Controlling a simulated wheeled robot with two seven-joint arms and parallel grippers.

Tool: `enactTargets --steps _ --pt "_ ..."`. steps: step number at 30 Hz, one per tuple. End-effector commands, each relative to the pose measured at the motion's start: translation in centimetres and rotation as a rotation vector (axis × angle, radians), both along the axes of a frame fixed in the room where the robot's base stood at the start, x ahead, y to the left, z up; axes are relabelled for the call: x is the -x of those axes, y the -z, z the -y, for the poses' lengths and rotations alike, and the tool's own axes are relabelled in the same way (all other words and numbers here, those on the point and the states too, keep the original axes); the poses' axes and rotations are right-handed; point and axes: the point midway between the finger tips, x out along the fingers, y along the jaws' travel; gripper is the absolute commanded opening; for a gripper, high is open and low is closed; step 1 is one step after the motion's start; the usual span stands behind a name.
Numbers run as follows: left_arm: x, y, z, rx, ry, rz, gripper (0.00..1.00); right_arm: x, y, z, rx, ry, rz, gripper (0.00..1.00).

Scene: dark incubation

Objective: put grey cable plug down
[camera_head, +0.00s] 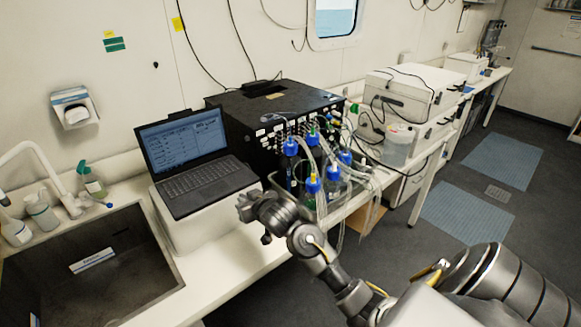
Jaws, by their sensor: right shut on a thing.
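My right gripper (246,207) is at the end of the arm that comes in from the lower right. It is over the bench's front edge, just right of the laptop and in front of the black instrument box. It is shut on the grey cable plug, which is too small and dark to make out apart from the fingers. My left gripper is not in view.
An open laptop (208,182) stands on a white box (190,236). Blue-capped bottles (313,186) with tubes stand before the black instrument box (262,112). A sink (150,235) is at left. The white bench (225,282) has a bare front strip.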

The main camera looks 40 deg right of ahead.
Motion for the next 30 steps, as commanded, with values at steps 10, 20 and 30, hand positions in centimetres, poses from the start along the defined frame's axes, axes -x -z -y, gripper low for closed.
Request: enactTargets --steps 10,20,30 --pt "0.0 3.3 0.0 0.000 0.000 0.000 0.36 10.0 0.3 -19.0 0.003 -0.374 0.002 0.00" --pt "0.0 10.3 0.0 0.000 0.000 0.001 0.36 16.6 6.0 -24.9 -0.003 -0.535 0.000 0.00" --pt "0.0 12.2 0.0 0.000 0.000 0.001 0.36 17.9 7.5 -25.8 0.002 -0.568 0.000 0.00"
